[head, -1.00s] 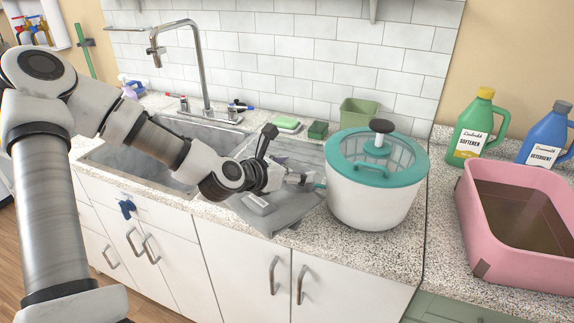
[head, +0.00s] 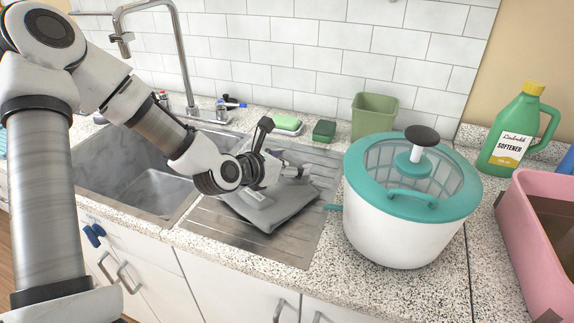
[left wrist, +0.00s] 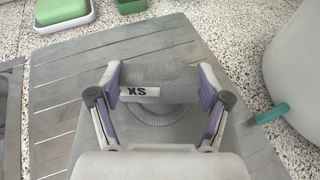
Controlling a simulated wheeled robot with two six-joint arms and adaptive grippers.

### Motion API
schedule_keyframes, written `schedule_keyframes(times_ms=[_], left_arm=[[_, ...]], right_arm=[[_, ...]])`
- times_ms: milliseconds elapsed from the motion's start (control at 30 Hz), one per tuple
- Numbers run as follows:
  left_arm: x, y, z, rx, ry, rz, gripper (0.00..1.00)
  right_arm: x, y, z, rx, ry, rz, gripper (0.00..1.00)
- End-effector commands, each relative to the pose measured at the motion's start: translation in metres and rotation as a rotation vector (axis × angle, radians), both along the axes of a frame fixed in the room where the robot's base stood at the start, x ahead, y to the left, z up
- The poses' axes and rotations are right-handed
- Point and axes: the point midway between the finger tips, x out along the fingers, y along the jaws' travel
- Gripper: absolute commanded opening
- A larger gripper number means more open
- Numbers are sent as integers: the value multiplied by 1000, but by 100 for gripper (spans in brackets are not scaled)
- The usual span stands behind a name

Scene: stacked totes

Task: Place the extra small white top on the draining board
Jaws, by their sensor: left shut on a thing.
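The top (head: 275,208) looks grey rather than white and lies folded over the ribbed metal draining board (head: 215,226). In the left wrist view the top (left wrist: 180,76) shows a tag reading XS, with the board (left wrist: 55,75) under and around it. My left gripper (head: 293,166) is above the back part of the top. In the left wrist view the gripper (left wrist: 158,82) has its purple-padded fingers on either side of the neck area, shut on the bunched cloth. Whether the cloth rests fully on the board is hard to tell. My right gripper is not in view.
A white spinner tub (head: 400,225) with a teal lid stands close right of the board, its teal lever pointing at it. The sink (head: 150,190) is left. A soap dish (head: 287,125), green sponge (head: 324,130) and green bin (head: 373,115) stand behind. A pink tote (head: 535,235) is right.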

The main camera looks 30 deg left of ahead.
Motion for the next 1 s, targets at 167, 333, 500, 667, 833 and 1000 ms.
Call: schedule_keyframes(times_ms=[167, 333, 500, 667, 833, 1000], left_arm=[[-1, 0, -2, -1, 2, -1, 26], [0, 0, -2, -1, 2, -1, 100], [0, 0, -2, -1, 1, -1, 100], [0, 0, -1, -1, 1, 0, 100], [-7, 3, 7, -7, -1, 5, 100], [-34, 6, 21, -13, -2, 5, 100]], right_arm=[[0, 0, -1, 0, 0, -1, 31], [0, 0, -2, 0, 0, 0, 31], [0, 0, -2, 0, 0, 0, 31], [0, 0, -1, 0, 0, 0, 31], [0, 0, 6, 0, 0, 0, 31], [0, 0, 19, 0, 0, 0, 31]])
